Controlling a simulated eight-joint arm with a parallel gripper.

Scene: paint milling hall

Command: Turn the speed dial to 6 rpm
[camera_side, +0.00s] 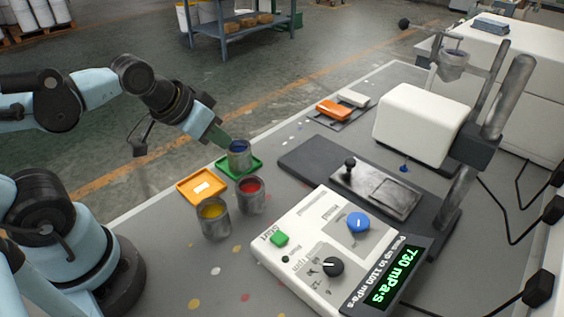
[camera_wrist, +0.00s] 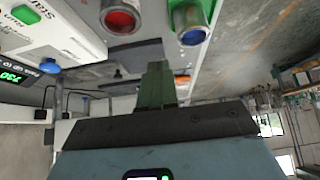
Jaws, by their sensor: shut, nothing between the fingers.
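A white control box (camera_side: 294,226) stands at the front of the bench. A black dial (camera_side: 333,267) with a small white mark and printed numbers around it sits on its top; the exact setting is too small to read. A blue knob (camera_side: 358,222) and a green start button (camera_side: 280,239) are on the same box. The box also shows at the left of the wrist view (camera_wrist: 52,32). My gripper (camera_side: 222,140) has green fingers, shut and empty, beside the blue paint cup (camera_side: 239,154), away from the box. It shows mid-frame in the wrist view (camera_wrist: 155,87).
A red paint cup (camera_side: 251,195) and a yellow paint cup (camera_side: 213,218) stand between my arm and the box. An orange tray (camera_side: 183,188) and a green tray (camera_side: 258,163) lie nearby. A lit display (camera_side: 388,272) reads 730 mPa·s. A viscometer with a white head (camera_side: 415,120) stands behind.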

